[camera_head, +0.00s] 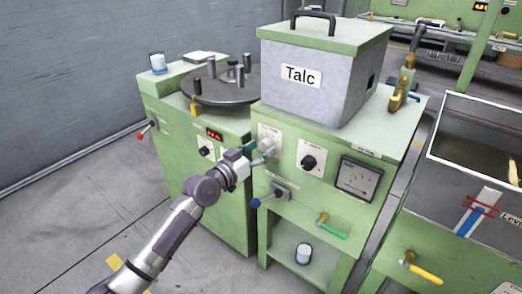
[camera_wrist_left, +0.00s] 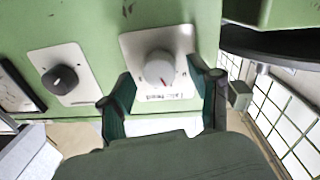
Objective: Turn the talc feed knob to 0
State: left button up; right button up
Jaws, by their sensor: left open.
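The talc feed knob is a round light-grey knob (camera_wrist_left: 158,70) with a red mark on a pale plate, at the centre of the left wrist view. In the head view this knob (camera_head: 268,144) is on the green machine's front, below the grey box marked "Talc" (camera_head: 305,84), partly hidden by my gripper. My left gripper (camera_head: 261,154) is close in front of it. In the left wrist view, my open fingers (camera_wrist_left: 162,86) stand on either side of the knob, with gaps showing; contact cannot be seen. The plate's lettering is too blurred to read surely. My right gripper does not show.
A black knob (camera_head: 308,162) on its own plate and a dial gauge (camera_head: 357,178) sit right of the talc knob. A blue-tipped lever (camera_head: 263,201) and a green-handled valve (camera_head: 331,228) project below. The floor at left is mostly clear.

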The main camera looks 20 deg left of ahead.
pick_arm(q)
jog(key=shift+w+d, duration=0.15)
jog(key=shift+w, duration=0.15)
jog(key=shift+c, duration=0.6)
jog(key=c, duration=1)
jog(key=shift+c, duration=0.2)
